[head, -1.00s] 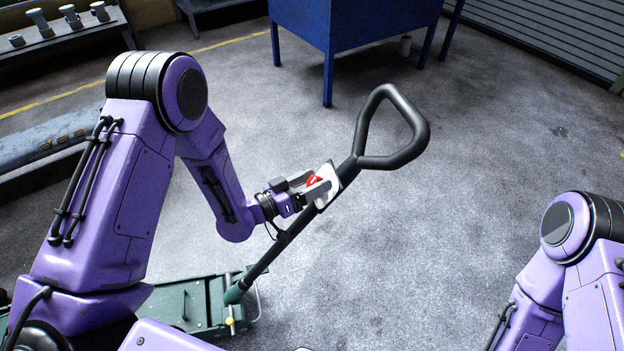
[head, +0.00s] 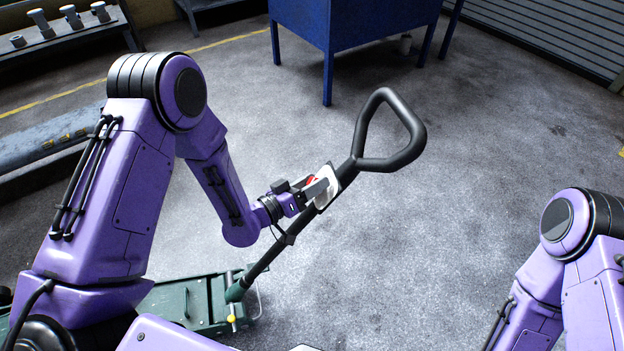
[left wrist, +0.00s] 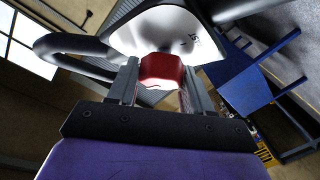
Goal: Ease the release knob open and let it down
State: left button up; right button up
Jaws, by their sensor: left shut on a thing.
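The red release knob (left wrist: 162,71) sits on a white plate (left wrist: 168,30) in the left wrist view. It also shows as a small red patch in the head view (head: 311,181), partly covered by my fingers. My left gripper (head: 315,188) is shut on the knob, one finger on each side of it. The plate is fixed on the black jack handle (head: 350,168), which leans up to a looped grip (head: 418,130). The green trolley jack (head: 196,302) stands on the floor at the handle's foot, partly hidden by my arm. My right gripper is out of view.
A blue cabinet (head: 352,40) on legs stands behind the handle. A shelf with grey cylinders (head: 72,22) is at the back left, and a shutter (head: 540,40) at the back right. The floor right of the handle is clear.

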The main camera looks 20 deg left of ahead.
pick_arm(q)
jog(key=n+y+p, duration=0.2)
jog(key=n, duration=0.1)
jog(key=n+y+p, duration=0.1)
jog(key=n, duration=0.1)
jog(key=shift+r+p, duration=0.25)
jog(key=shift+p, duration=0.15)
jog(key=n+g+y+p, duration=0.1)
jog(key=n+y+p, duration=0.1)
jog(key=n, duration=0.1)
jog(key=shift+f, duration=0.15)
jog(key=shift+f+n+g+y+p, duration=0.1)
jog(key=shift+n+g+y+p, duration=0.25)
jog(key=shift+n, duration=0.35)
jog(key=shift+f, duration=0.1)
jog(key=o, duration=1)
jog(key=b+v, duration=0.1)
jog(key=v, duration=0.9)
jog(key=shift+s+a+b, duration=0.15)
jog(key=shift+s+b, duration=0.1)
jog(key=shift+b, duration=0.05)
